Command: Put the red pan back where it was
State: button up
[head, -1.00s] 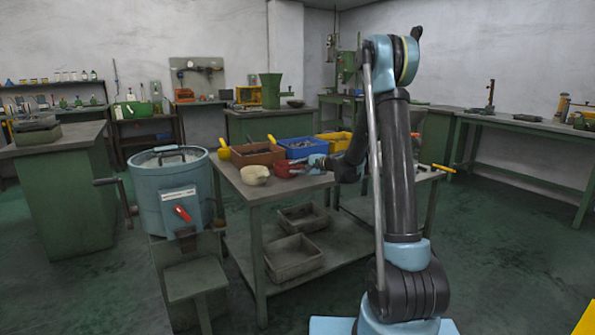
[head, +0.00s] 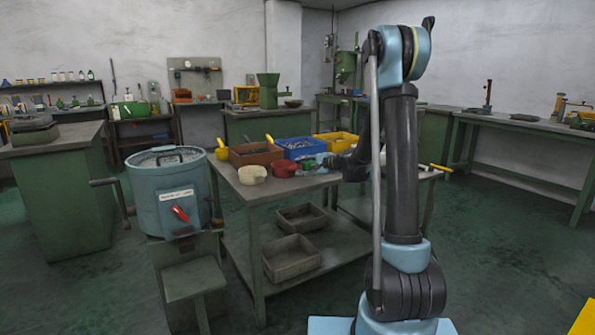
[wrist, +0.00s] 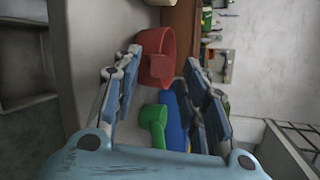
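The red pan (head: 284,169) sits upright on the metal table (head: 262,190), just right of the cream bowl and in front of the brown and blue bins. In the wrist view the red pan (wrist: 156,52) lies ahead, around the gap between my fingertips, with its short handle pointing toward me. My gripper (wrist: 162,62) is open, with a wide gap between its fingers and nothing clamped. In the head view my gripper (head: 322,162) is right of the pan, partly hidden by my arm.
A cream bowl (head: 252,174) is left of the pan. A brown bin (head: 256,158), a blue bin (head: 302,152) and a yellow bin (head: 335,142) stand behind. A green scoop-like object (wrist: 153,122) lies close between my fingers in the wrist view. A yellow scoop (head: 224,152) is at the left.

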jog(key=s+d+r+n+g+h, duration=0.1)
jog(key=s+d+n+g+h, duration=0.3)
jog(key=s, duration=0.8)
jog(key=s+d+n+t, duration=0.15)
jog(key=s+d, duration=0.45)
jog(key=s, duration=0.7)
jog(key=s+d+f+n+g+h, duration=0.1)
jog(key=s+d+f+h, duration=0.1)
jog(key=s, duration=0.6)
jog(key=s+d+f+n+g+h, duration=0.1)
jog(key=s+d+f+n+h, duration=0.1)
jog(key=s+d, duration=0.5)
jog(key=s+d+f+n+g+h, duration=0.2)
jog(key=s+d+f+h, duration=0.1)
jog(key=s, duration=0.7)
notch_tip(320, 180, down, 3)
jog(key=shift+d+r+h, duration=0.2)
jog(key=shift+d+h, duration=0.1)
jog(key=shift+d, duration=0.5)
jog(key=shift+w+n, duration=0.1)
jog(key=shift+n, duration=0.15)
jog(key=shift+w+f, duration=0.2)
jog(key=shift+w, duration=0.25)
